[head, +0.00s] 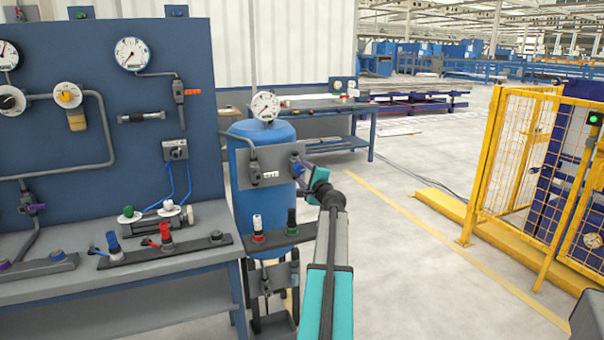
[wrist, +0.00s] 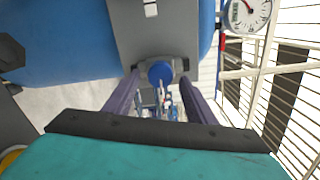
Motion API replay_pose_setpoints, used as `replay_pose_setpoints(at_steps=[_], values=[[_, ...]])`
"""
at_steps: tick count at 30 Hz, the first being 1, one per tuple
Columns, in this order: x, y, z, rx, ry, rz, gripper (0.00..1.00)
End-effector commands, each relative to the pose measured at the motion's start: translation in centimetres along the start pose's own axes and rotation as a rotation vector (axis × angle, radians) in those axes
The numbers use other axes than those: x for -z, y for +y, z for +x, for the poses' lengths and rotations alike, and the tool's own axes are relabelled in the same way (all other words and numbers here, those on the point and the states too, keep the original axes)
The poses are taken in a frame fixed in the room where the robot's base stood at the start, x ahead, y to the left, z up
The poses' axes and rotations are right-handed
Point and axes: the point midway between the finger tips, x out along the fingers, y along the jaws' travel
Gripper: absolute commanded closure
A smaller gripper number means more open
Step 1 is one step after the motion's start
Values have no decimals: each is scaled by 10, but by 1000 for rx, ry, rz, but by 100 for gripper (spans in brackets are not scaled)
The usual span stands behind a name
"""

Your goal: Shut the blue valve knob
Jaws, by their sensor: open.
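The blue valve knob (wrist: 160,72) shows in the wrist view on a grey fitting at the lower edge of a grey plate (wrist: 150,35). In the head view the knob (head: 297,157) is small, on the right side of the plate on the blue tank (head: 262,205). My gripper (wrist: 160,84) is open, with its two purple fingers on either side of the knob and gaps visible between. My gripper (head: 304,170) also shows in the head view, close to the knob and partly hidden by my wrist. How deep the fingers reach around the knob I cannot tell.
A gauge (head: 265,106) tops the tank. A blue panel (head: 110,100) and workbench (head: 130,262) stand at left. Another bench (head: 318,103) stands behind the tank. A yellow fence (head: 500,150) stands at right. The floor (head: 410,230) between tank and fence is clear.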

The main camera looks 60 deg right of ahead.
Motion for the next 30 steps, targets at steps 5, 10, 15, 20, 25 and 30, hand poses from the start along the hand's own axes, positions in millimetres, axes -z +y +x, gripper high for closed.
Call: replay_pose_setpoints(at_steps=[5,10,15,20,25,30], values=[[-1,1,-21,0,1,0,50],[-1,1,-39,0,1,0,50],[-1,1,-57,1,1,0,50],[-1,0,-74,1,1,0,50],[-1,0,-92,1,1,0,50],[-1,0,-106,1,0,0,50]])
